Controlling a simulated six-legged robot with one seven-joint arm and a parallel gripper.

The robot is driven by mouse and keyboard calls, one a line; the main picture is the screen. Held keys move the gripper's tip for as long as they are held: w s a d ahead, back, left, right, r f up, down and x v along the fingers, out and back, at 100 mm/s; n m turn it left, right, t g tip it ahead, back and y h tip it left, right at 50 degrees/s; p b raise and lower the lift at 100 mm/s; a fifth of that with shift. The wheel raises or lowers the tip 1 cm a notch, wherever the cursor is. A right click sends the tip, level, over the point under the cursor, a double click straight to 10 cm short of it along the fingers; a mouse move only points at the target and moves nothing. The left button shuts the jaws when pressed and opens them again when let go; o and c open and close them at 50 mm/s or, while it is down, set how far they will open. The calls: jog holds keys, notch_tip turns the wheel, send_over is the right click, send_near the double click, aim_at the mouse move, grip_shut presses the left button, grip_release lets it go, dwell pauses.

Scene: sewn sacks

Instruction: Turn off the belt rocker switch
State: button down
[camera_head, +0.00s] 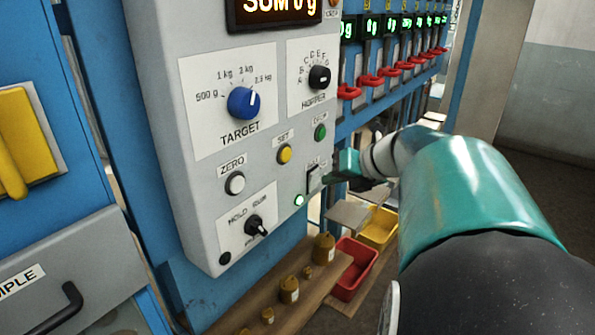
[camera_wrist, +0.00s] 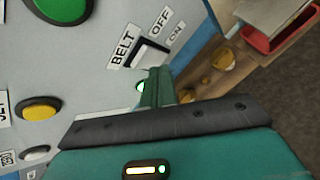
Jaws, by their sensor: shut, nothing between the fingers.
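The belt rocker switch (camera_head: 314,178) sits at the lower right of the grey control panel (camera_head: 205,110). In the wrist view the rocker (camera_wrist: 150,54) is white in a black frame, beside labels reading BELT, OFF and ON. My gripper (camera_head: 331,177) is at the panel's right edge, close to the switch. In the wrist view its teal fingers (camera_wrist: 159,76) are together with nothing between them, the tips just below the rocker near the ON end. I cannot tell whether they touch it. A lit green lamp (camera_head: 299,200) is beside the switch, partly hidden by the fingers in the wrist view.
The panel also has a blue TARGET knob (camera_head: 243,102), a black HOPPER knob (camera_head: 319,77), a yellow button (camera_head: 285,154), a green button (camera_head: 320,132) and a white ZERO button (camera_head: 235,183). Brass weights (camera_head: 289,289) and a red bin (camera_head: 352,268) are below.

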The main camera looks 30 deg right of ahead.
jog(key=shift+w, duration=0.1)
dwell(0.4)
jog(key=shift+w+a, duration=0.15)
jog(key=shift+w, duration=0.15)
jog(key=shift+w+a, duration=0.1)
jog(key=shift+w, duration=0.2)
dwell(0.6)
jog(key=shift+s, duration=0.1)
jog(key=shift+s+d, duration=0.25)
jog(key=shift+s, duration=0.35)
jog(key=s, duration=0.1)
jog(key=s+d, duration=0.1)
jog(key=s, duration=0.2)
jog(key=shift+s+d+f, duration=0.3)
jog(key=shift+s+f, duration=0.05)
dwell(0.6)
